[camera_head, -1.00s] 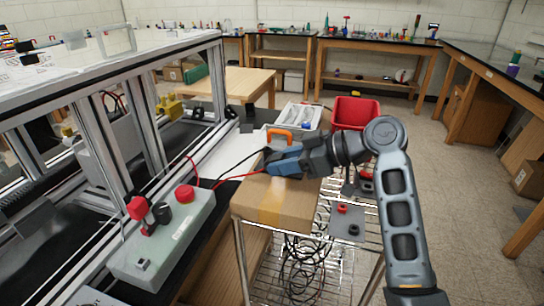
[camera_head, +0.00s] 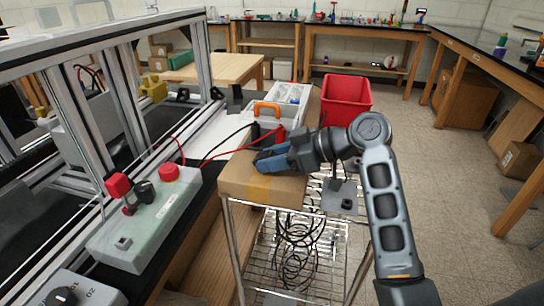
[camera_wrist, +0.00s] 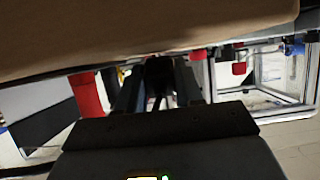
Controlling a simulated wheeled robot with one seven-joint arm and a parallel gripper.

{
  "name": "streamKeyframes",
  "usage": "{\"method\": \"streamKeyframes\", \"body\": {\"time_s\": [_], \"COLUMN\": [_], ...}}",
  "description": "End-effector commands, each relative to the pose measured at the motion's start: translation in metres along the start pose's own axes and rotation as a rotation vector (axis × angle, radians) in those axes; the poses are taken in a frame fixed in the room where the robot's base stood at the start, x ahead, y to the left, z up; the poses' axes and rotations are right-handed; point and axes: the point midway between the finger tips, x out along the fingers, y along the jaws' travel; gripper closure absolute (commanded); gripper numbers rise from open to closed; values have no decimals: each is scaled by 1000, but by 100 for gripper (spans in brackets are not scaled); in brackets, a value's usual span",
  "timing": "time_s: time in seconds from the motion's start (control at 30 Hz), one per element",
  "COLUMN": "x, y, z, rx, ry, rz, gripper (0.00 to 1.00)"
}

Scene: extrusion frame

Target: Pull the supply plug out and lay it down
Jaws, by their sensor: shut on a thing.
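My gripper (camera_head: 266,160) reaches left over the cardboard box and is shut; in the wrist view my gripper (camera_wrist: 158,85) has a dark plug (camera_wrist: 158,70) between its fingers. In the head view the fingers hide this plug. A dark cable shows below it in the wrist view. A red upright piece (camera_head: 281,136) and a black one (camera_head: 255,131) stand just behind the gripper. The green-grey control box (camera_head: 140,232) with a red button (camera_head: 169,173) is on the left, with a red plug (camera_head: 117,185) and a black plug (camera_head: 144,192) on top.
The cardboard box (camera_head: 236,187) lies on a wire cart (camera_head: 297,262). An orange-handled case (camera_head: 266,110), a pale tray (camera_head: 290,93) and a red bin (camera_head: 334,100) are behind. The extrusion frame (camera_head: 130,90) stands left; a grey plate (camera_head: 335,190) is right of the box.

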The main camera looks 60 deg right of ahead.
Motion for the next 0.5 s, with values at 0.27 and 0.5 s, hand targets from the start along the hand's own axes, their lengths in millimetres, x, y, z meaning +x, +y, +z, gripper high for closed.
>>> {"method": "streamKeyframes", "body": {"time_s": [0.27,0.5], "x": [0,0], "y": [0,0], "z": [0,0], "rx": [0,0], "ry": [0,0], "rz": [0,0], "gripper": [56,34]}}
